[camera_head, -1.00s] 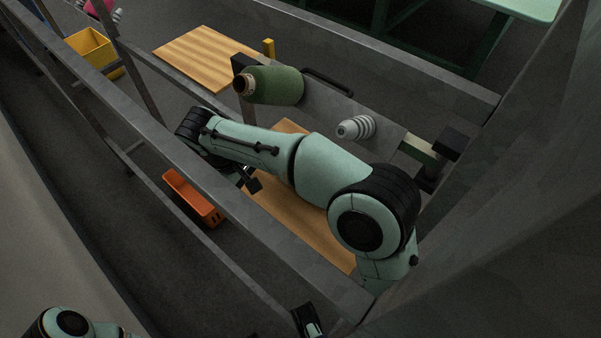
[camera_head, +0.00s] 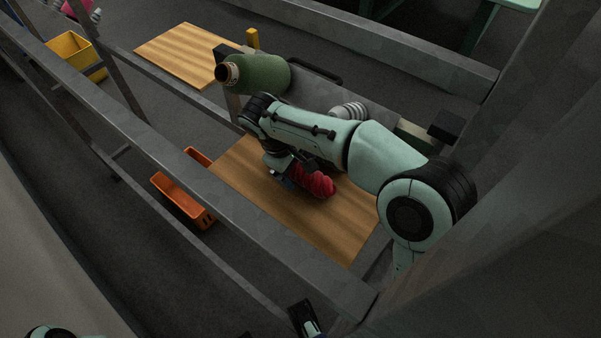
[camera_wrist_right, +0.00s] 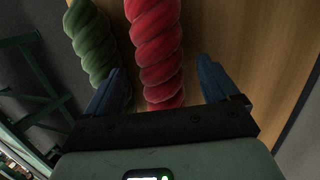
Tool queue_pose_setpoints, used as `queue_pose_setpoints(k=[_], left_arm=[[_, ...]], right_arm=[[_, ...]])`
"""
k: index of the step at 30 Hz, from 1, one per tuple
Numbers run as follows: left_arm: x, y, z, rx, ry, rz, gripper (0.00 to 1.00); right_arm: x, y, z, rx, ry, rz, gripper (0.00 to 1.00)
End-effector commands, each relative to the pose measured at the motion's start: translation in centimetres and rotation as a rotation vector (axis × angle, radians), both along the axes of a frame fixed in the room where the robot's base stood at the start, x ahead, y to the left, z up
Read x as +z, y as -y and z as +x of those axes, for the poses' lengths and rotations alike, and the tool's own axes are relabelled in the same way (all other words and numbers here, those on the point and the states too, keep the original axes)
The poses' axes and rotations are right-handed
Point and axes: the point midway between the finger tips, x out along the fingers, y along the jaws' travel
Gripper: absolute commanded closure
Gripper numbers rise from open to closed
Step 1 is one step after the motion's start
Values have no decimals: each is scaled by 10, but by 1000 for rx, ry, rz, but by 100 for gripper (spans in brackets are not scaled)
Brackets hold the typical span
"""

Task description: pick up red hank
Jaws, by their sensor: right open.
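The red hank (camera_head: 316,182), a twisted bundle, lies on the wooden board (camera_head: 340,225) in the head view. It also shows in the right wrist view (camera_wrist_right: 156,50), running up from between the fingers. A green hank (camera_wrist_right: 90,40) lies to the left of the red one there. My left gripper is not clearly visible.
Grey rails cross in front of the board. A green yarn cone (camera_head: 262,74) and a white ribbed cone (camera_head: 349,111) stand behind my right arm. An orange crate (camera_head: 183,202) is at lower left, a yellow bin (camera_head: 72,52) at upper left. A second board (camera_head: 185,52) lies farther back.

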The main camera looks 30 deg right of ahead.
Motion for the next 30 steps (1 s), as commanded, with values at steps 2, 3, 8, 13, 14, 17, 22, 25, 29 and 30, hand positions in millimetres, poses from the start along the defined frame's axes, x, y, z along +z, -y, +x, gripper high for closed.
queue_pose_setpoints(k=[2, 3, 8, 13, 14, 17, 22, 25, 29, 30], left_arm=[[-3, -2, 4, 4, 9, 5, 57], [-4, -2, 4, 5, 11, 6, 57], [-3, -2, 5, 5, 12, 5, 57], [-3, -2, 5, 5, 12, 5, 57], [-3, -2, 5, 5, 12, 5, 57], [-3, -2, 4, 5, 12, 5, 57], [-3, -2, 4, 5, 11, 5, 57], [0, -1, 3, 2, 7, 3, 57], [8, 3, -6, -7, -16, -9, 57], [12, 5, -10, -12, -27, -13, 57]], right_arm=[[-7, 2, 0, 0, 0, 0, 12], [-8, 3, 0, 0, 0, 0, 12], [-7, 3, 0, 0, 1, 0, 12], [-7, 2, 0, 0, 1, 0, 51], [-7, 2, 0, 0, 1, 0, 61], [-7, 2, 0, 0, 2, 1, 74], [-7, 2, 0, 1, 2, 1, 75], [-2, 2, 0, 0, 3, 0, 75], [18, 2, 0, 0, 5, 1, 75], [26, 2, 0, -1, 7, 1, 75]])
